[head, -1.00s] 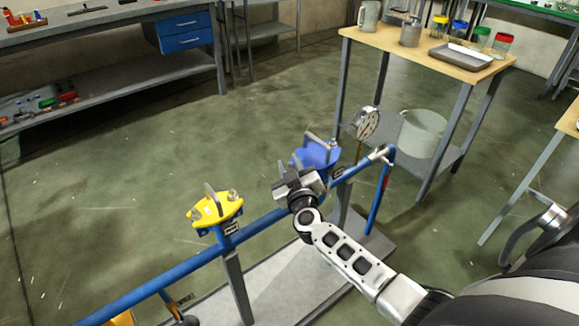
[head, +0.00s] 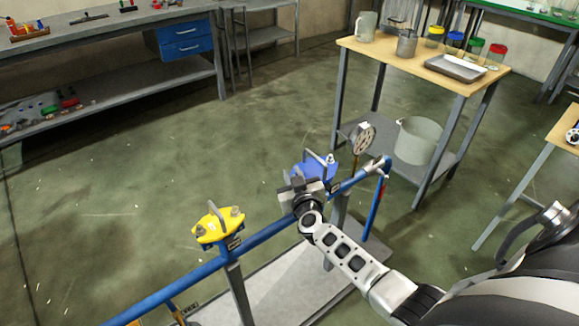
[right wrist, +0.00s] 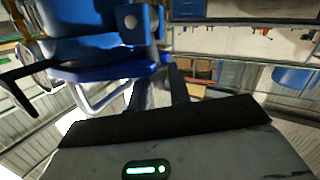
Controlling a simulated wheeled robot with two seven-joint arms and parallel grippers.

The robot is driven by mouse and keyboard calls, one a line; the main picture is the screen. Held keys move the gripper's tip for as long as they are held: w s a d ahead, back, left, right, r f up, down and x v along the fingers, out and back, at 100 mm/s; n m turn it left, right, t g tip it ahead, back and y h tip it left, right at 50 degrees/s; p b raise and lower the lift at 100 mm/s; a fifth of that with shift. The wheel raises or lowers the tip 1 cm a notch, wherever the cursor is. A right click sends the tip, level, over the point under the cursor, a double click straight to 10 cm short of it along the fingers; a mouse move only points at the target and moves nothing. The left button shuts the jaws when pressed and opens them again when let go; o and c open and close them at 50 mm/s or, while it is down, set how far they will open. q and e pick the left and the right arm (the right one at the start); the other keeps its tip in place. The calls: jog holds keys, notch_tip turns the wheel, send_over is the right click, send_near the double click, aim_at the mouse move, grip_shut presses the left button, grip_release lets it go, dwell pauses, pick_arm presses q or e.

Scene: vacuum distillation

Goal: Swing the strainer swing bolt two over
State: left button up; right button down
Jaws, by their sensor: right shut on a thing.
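The blue-capped strainer (head: 325,168) stands on the blue pipe at mid-view, with a grey handle bar on top and a bolt at its far right side. My right gripper (head: 298,187) is at its near left side and hides part of it. In the right wrist view the strainer's blue flanged body (right wrist: 95,45) fills the upper left, beside the dark fingers (right wrist: 163,88). The gripper is shut on a small part there, apparently a swing bolt; the fingers largely hide it. My left gripper is not in view.
A yellow-capped fitting (head: 218,226) with two bolts sits on the blue pipe (head: 180,285) to the left. A wooden-topped table (head: 400,62) with jars and a bucket (head: 418,140) stand beyond.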

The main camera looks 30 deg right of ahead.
jog(key=shift+d+r+m+p, duration=0.35)
jog(key=shift+r+m+p, duration=0.05)
jog(key=shift+m+p, duration=0.1)
jog(key=shift+d+f+m+g+y, duration=0.3)
jog(key=shift+f+m+g, duration=0.1)
jog(key=shift+m, duration=0.1)
jog(key=c, duration=1.6)
grip_release()
